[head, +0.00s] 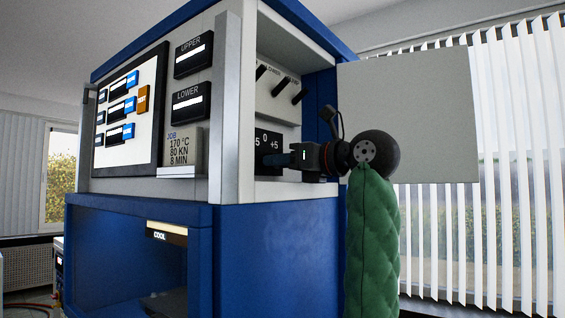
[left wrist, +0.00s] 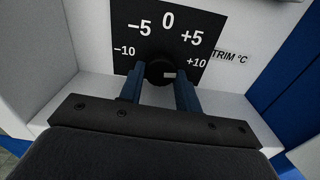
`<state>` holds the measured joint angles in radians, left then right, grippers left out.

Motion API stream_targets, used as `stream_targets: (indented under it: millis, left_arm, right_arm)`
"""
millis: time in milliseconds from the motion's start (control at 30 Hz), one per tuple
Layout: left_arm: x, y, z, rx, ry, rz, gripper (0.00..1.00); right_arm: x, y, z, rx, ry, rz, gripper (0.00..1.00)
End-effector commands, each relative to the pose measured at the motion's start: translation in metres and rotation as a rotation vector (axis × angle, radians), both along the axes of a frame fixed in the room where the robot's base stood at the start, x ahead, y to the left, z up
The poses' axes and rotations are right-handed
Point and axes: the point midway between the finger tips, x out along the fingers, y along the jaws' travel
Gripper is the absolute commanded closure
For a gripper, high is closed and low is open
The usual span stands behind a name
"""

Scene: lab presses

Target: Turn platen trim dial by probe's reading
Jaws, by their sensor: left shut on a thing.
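In the head view my left gripper (head: 285,159) reaches leftward into the press's side recess, hiding the dial and part of the scale. I cannot make out a probe. My right gripper is not in view.
The blue press (head: 275,255) has UPPER (head: 193,52) and LOWER (head: 190,101) displays, whose figures I cannot read. A job card (head: 184,149) reads 170 °C, 80 kN, 8 MIN. Black levers (head: 280,84) sit above the dial. A grey panel (head: 420,110) stands out at right.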

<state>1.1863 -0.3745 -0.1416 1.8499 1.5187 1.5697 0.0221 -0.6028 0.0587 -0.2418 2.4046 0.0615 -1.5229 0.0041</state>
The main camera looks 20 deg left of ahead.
Motion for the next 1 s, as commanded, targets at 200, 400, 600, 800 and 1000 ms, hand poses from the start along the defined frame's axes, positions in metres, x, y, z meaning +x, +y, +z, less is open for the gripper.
stream_targets:
  millis: [200, 400, 600, 800, 1000]
  left_arm:
    - [0.0, 0.0, 0.001, 0.045, 0.124, -0.002, 0.89]
    - [0.0, 0.0, 0.002, 0.102, 0.276, -0.002, 0.89]
    - [0.0, 0.0, 0.002, 0.153, 0.416, -0.001, 0.89]
    - [-0.001, 0.0, 0.002, 0.191, 0.522, -0.001, 0.89]
    - [-0.001, 0.0, 0.002, 0.214, 0.582, -0.001, 0.89]
  right_arm:
    - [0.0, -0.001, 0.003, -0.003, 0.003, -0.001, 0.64]
    - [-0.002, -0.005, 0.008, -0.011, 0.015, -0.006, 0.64]
    - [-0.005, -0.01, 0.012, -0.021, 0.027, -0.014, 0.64]
    - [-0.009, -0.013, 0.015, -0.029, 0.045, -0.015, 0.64]
    - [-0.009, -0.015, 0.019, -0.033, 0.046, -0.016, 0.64]
